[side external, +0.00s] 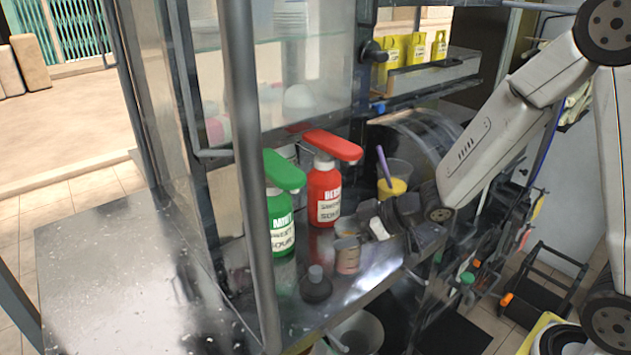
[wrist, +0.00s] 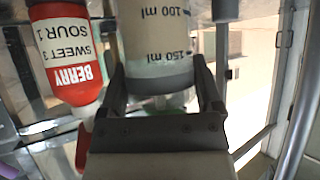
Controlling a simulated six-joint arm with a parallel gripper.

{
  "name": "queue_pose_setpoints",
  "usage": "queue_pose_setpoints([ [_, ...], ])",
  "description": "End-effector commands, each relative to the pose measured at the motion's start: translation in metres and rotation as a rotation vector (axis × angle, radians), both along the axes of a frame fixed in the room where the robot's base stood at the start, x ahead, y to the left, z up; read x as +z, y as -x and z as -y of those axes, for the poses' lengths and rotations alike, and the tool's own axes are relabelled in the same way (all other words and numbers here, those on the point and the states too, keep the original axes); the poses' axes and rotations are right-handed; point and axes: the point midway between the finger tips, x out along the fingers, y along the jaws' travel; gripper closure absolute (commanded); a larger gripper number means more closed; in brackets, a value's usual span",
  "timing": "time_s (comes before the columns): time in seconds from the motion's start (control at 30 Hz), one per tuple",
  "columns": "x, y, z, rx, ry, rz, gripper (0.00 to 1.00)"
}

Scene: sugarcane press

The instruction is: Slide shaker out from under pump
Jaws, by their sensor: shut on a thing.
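The shaker (wrist: 158,45), a clear cup with "100 ml" and "150 ml" marks, is between the fingers of my gripper (wrist: 163,92) in the wrist view. My gripper is shut on it. In the side view, my gripper (side external: 372,226) reaches in from the right to a small cup-like shape, likely the shaker (side external: 347,258), on the metal counter in front of the red bottle. The red pump bottle (side external: 325,190) stands behind it, its head pointing right. It also shows in the wrist view (wrist: 66,55), beside the shaker. The green pump bottle (side external: 281,222) stands to the left.
A dark lid with a knob (side external: 316,286) sits on the counter (side external: 345,292) near its front edge. A cup with yellow contents and a purple stick (side external: 393,180) stands behind my gripper. A metal post (side external: 250,160) rises at the left. The left counter (side external: 110,270) is clear.

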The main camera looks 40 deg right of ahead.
Motion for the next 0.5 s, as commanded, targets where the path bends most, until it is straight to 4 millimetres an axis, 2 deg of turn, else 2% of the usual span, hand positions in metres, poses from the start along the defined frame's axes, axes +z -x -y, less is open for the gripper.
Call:
queue_pose_setpoints([
  [0.5, 0.0005, 0.0063, -0.007, 0.0, -0.001, 0.001, 1.0],
])
